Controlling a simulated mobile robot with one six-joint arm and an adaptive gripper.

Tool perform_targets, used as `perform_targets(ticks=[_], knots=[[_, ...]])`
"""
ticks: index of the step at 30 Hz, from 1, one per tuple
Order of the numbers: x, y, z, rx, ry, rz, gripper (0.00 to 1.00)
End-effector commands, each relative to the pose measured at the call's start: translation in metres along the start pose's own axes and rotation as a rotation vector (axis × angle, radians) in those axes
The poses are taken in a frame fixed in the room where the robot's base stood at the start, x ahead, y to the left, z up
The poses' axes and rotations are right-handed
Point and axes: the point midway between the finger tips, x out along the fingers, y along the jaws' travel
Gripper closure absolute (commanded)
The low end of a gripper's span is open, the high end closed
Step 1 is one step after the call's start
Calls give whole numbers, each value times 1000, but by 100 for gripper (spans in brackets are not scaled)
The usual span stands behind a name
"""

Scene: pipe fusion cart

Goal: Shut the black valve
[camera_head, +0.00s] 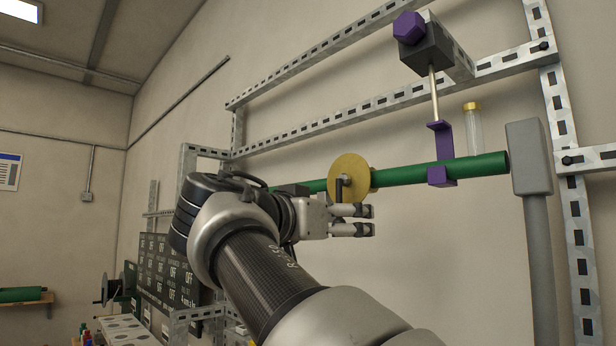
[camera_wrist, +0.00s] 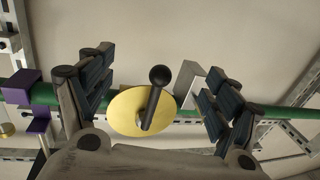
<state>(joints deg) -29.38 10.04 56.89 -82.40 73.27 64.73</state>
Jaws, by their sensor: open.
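The black valve handle (camera_wrist: 153,108) is a bar with a round knob, mounted on a round yellow disc (camera_wrist: 131,117). In the wrist view it stands nearly upright, tilted slightly right at the top. The disc (camera_head: 354,166) also shows in the head view on a green pipe (camera_head: 407,175), with part of the handle (camera_head: 340,189) in front of it. My gripper (camera_head: 372,220) is open and empty, just below and in front of the disc. In the wrist view its fingers appear on either side of the handle with gaps; I cannot tell the depth between them.
A purple clamp (camera_head: 440,141) hangs from a slotted metal frame (camera_head: 375,108) and holds the pipe to the right. A grey post (camera_head: 536,215) stands at the pipe's right end. A dark panel of labels (camera_head: 165,268) is at the lower left.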

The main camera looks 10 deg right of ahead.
Motion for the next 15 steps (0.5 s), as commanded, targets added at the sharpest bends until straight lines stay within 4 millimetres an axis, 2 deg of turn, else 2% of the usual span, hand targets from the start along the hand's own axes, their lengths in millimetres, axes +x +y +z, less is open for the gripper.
perform_targets(ticks=[8,15], knots=[[-1,0,0,0,0,0,17],[-20,-5,0,0,0,-3,17]])
